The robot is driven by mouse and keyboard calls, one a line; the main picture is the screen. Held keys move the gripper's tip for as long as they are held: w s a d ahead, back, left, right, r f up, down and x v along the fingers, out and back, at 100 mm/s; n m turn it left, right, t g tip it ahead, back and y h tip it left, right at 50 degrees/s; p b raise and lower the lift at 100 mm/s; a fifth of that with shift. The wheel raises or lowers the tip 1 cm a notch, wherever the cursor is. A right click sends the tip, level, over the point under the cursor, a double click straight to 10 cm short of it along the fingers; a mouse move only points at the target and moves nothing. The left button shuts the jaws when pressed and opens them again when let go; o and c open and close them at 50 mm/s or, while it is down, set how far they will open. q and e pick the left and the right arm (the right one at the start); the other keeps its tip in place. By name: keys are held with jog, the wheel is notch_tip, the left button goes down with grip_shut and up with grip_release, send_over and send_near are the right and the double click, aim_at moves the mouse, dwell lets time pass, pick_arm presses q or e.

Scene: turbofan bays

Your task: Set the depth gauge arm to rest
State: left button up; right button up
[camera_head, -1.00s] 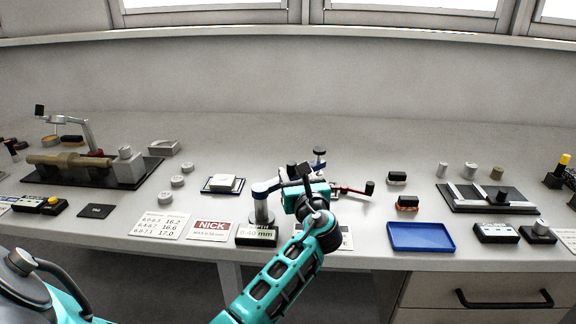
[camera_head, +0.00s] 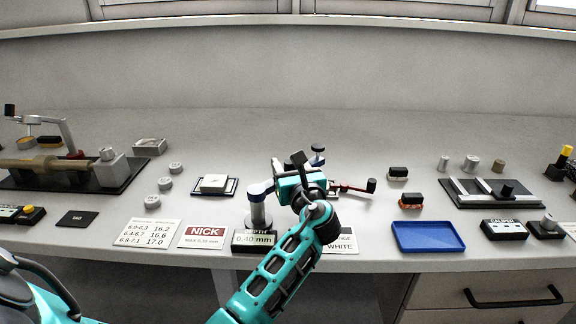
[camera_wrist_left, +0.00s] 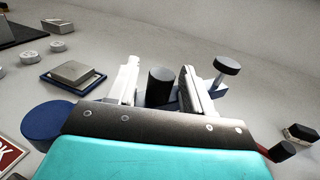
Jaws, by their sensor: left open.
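The depth gauge has a silver post with a blue cap (camera_head: 260,190) behind a display block reading 0.40 mm (camera_head: 254,239). The cap also shows in the left wrist view (camera_wrist_left: 48,122). Its arm is mostly hidden by my left gripper (camera_head: 289,166). In the left wrist view my left gripper (camera_wrist_left: 158,88) is open. A black cylindrical knob (camera_wrist_left: 161,86) shows between its fingers, with gaps on both sides. A dark knob on a stem (camera_head: 318,149) stands just beyond the gripper. My right gripper is not in view.
A red lever with a black end knob (camera_head: 371,185) reaches out right of the gripper. The bench behind is clear.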

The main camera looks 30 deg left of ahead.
pick_arm(q)
grip_shut()
dwell(0.4)
